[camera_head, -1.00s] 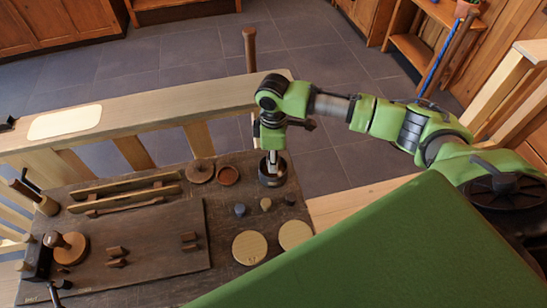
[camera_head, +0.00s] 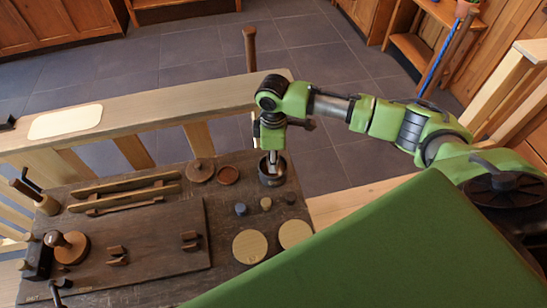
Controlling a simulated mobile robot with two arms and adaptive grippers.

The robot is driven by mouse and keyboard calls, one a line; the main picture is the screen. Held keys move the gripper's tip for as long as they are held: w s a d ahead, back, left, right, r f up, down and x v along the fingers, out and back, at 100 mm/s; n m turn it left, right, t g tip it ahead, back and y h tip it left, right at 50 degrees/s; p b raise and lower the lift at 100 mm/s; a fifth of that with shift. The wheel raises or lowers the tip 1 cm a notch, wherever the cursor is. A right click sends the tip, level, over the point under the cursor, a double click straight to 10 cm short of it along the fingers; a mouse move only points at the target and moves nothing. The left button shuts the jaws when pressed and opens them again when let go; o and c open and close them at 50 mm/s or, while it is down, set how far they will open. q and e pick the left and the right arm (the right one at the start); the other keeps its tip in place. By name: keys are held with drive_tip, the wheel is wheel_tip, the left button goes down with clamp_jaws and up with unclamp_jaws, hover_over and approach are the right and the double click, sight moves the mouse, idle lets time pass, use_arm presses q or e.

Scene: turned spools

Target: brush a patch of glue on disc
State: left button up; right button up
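Two pale wooden discs lie side by side on the dark workbench (camera_head: 226,278): the left disc (camera_head: 250,246) and the right disc (camera_head: 295,234). No glue patch can be made out on either. A dark round pot (camera_head: 273,181) stands behind them near the bench's back right corner. My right gripper (camera_head: 273,161) points down at the pot's mouth, with pale metal-looking parts reaching into or just above it. Whether it grips a brush is too small to tell. My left gripper is not recognisable in view.
A brown disc (camera_head: 200,171) and a reddish dish (camera_head: 228,175) sit left of the pot. Small pegs (camera_head: 266,203) stand between the pot and the pale discs. A dark board (camera_head: 150,240) with small wooden blocks covers the left. A wooden rail (camera_head: 180,104) runs behind.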

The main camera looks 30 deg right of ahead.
drive_tip(key=shift+s+f+p, duration=0.1)
drive_tip(key=shift+f+p, duration=0.05)
drive_tip(key=shift+p, duration=0.15)
idle(1.3)
wheel_tip(320, 180, up, 7)
drive_tip(key=p, duration=0.8)
idle(0.4)
idle(0.5)
drive_tip(key=shift+a+r, duration=0.2)
drive_tip(key=shift+r, duration=0.1)
drive_tip(key=s+a+r+m+b, duration=0.5)
drive_tip(key=s+r+m+b, duration=0.2)
drive_tip(key=s+r+m, duration=0.5)
drive_tip(key=shift+r+b, duration=0.4)
drive_tip(key=shift+r, duration=0.2)
